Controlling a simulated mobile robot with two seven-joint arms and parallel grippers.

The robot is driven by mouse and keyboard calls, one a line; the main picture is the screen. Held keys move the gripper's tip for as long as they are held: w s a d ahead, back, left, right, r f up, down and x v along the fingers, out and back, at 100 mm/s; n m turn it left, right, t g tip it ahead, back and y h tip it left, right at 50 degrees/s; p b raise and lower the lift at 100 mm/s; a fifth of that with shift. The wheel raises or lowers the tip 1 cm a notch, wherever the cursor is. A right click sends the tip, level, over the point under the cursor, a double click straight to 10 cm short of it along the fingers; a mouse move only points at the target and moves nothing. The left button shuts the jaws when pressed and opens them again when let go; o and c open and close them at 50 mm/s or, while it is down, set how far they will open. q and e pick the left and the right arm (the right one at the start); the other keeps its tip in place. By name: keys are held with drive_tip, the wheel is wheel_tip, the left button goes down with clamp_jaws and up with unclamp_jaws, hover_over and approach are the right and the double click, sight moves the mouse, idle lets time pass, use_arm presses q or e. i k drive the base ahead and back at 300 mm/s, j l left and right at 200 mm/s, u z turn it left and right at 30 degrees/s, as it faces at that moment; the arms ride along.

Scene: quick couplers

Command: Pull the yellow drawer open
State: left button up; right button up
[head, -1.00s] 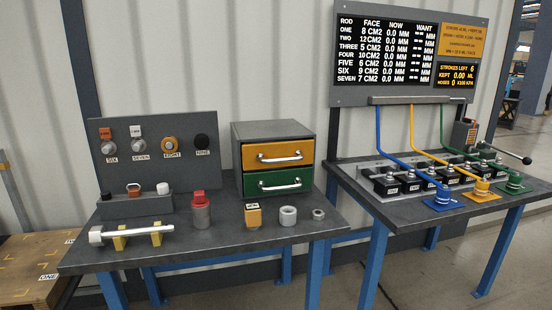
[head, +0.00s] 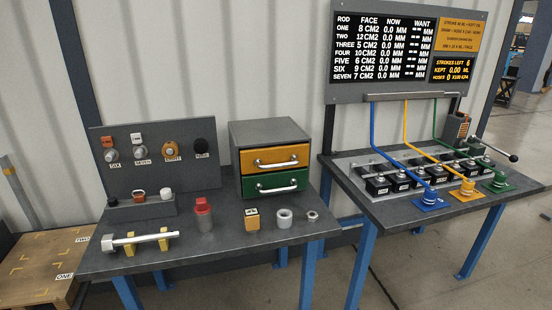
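The yellow drawer (head: 275,160) is the upper of two drawers in a dark grey cabinet (head: 259,131) at the back right of the left table. It is shut, flush with the cabinet front, and has a silver bar handle (head: 276,164). The green drawer (head: 275,183) below it is also shut and has a similar handle. Neither of my grippers shows in the head view.
In front of the cabinet stand a red-capped grey cylinder (head: 203,217), a yellow block (head: 252,220), a grey ring (head: 285,217) and a nut (head: 312,216). A silver bar tool (head: 140,239) rests on yellow supports. The right table (head: 400,213) carries couplers and hoses.

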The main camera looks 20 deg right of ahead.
sight(284, 156)
drive_tip(key=i+z, duration=0.1)
drive_tip(key=i, duration=1.05)
